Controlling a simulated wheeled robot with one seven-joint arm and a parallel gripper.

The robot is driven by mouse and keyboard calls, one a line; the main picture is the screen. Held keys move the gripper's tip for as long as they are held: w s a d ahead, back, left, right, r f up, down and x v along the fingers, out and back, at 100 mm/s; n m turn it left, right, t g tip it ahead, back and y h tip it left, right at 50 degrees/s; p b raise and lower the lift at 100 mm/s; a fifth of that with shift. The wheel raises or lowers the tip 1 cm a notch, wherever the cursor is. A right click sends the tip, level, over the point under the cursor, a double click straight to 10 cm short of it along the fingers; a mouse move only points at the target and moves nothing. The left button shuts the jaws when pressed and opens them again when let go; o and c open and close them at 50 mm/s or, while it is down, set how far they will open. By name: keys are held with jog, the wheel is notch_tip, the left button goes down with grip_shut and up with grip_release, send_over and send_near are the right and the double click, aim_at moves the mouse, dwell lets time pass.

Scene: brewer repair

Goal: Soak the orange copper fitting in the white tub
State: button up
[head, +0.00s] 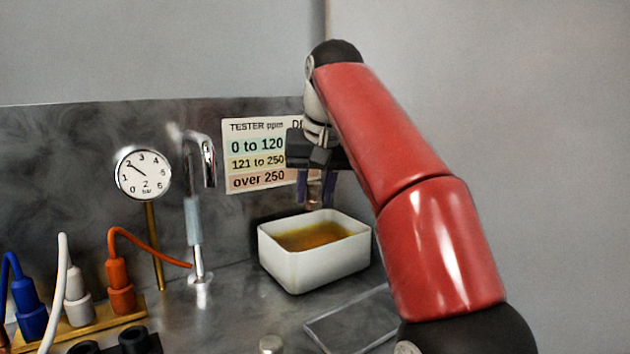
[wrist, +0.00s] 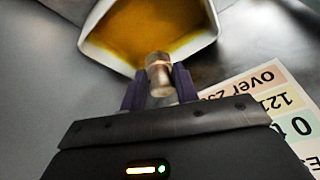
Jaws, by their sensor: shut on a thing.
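The white tub (head: 300,270) stands on the bench right of centre in the head view, with amber liquid (head: 318,235) inside. In the wrist view the tub (wrist: 93,52) fills the top, and its liquid (wrist: 150,28) shows. My gripper (head: 315,196) hangs fingers-down above the tub's far side. In the wrist view my gripper (wrist: 160,88) is shut on a small coppery, cylindrical fitting (wrist: 159,72). The fitting overlaps the tub's near rim in that view. In the head view the fitting is small between the fingers and looks above the liquid; its exact height is hard to tell.
A tester chart (head: 255,155) is on the wall behind my gripper. A tap (head: 194,220) and a pressure gauge (head: 143,174) stand left of the tub. Blue, white and orange (head: 120,285) corded plugs sit at lower left. A clear flat plate (head: 352,320) lies before the tub.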

aim_at(317, 202)
notch_tip(317, 202, down, 7)
jog(key=shift+r+b, duration=0.15)
jog(key=shift+b, duration=0.9)
jog(key=shift+f+b, duration=1.4)
jog(key=shift+b, duration=0.05)
jog(key=shift+s+r, duration=0.1)
dwell(1.6)
notch_tip(317, 202, up, 5)
jog(key=p, duration=0.5)
jog(key=shift+r, duration=2.4)
